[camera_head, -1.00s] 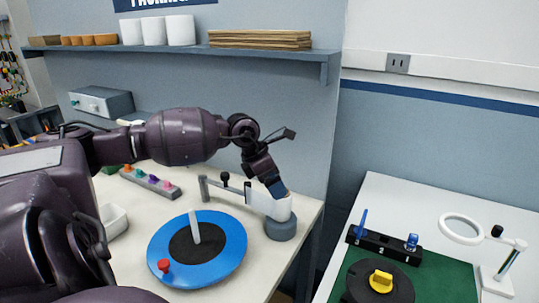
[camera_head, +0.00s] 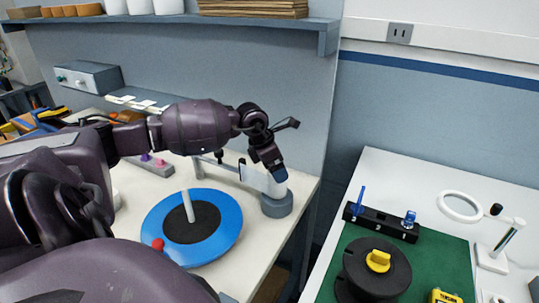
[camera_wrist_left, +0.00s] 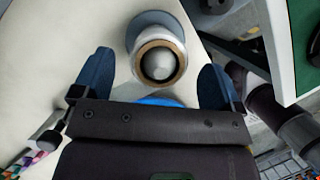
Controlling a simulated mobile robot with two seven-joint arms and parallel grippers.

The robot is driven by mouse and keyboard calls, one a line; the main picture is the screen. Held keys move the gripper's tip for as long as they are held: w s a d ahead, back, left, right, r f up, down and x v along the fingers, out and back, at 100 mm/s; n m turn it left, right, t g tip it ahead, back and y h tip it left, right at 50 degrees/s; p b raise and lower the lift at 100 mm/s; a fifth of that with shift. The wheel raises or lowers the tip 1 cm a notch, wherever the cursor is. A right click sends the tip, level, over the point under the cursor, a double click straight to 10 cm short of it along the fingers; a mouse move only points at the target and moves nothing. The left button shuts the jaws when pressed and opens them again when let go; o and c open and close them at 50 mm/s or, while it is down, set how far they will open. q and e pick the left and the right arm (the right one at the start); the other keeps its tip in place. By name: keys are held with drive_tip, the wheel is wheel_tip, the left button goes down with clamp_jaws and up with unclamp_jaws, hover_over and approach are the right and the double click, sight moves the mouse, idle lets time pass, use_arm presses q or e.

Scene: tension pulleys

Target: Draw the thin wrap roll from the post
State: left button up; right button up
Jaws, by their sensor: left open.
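The thin wrap roll (camera_head: 277,187) is white and stands upright on its post over a round grey base (camera_head: 277,205), at the right end of the left table. The left wrist view looks down on the roll (camera_wrist_left: 139,45), showing its brown core ring and the rounded grey post tip (camera_wrist_left: 159,65) inside. My left gripper (camera_head: 280,176) is at the roll, partly hiding it. Its blue fingers are open (camera_wrist_left: 157,68), one on each side of the roll, with visible gaps. My right gripper is not in view.
A blue turntable (camera_head: 226,229) with a white upright rod and red knob lies in front. A grey bracket (camera_head: 197,166) with a black knob stands left of the roll. The wall and shelf (camera_head: 330,38) are behind. A second table (camera_head: 390,165) is at right, across a gap.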

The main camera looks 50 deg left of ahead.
use_arm(q)
drive_tip(key=shift+x, duration=1.1)
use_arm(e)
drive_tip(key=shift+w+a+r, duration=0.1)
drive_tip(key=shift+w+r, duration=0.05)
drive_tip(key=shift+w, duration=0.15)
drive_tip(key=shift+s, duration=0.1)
use_arm(q)
drive_tip(key=c, duration=1.1)
drive_tip(key=shift+o, duration=0.2)
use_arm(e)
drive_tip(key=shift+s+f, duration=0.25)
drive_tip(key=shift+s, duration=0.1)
use_arm(q)
drive_tip(key=shift+r, duration=0.15)
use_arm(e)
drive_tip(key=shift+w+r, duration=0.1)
use_arm(q)
drive_tip(key=shift+r, duration=0.3)
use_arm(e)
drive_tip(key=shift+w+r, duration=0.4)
use_arm(q)
drive_tip(key=shift+r+p, duration=0.15)
drive_tip(key=shift+p, duration=0.15)
drive_tip(key=shift+r, duration=0.35)
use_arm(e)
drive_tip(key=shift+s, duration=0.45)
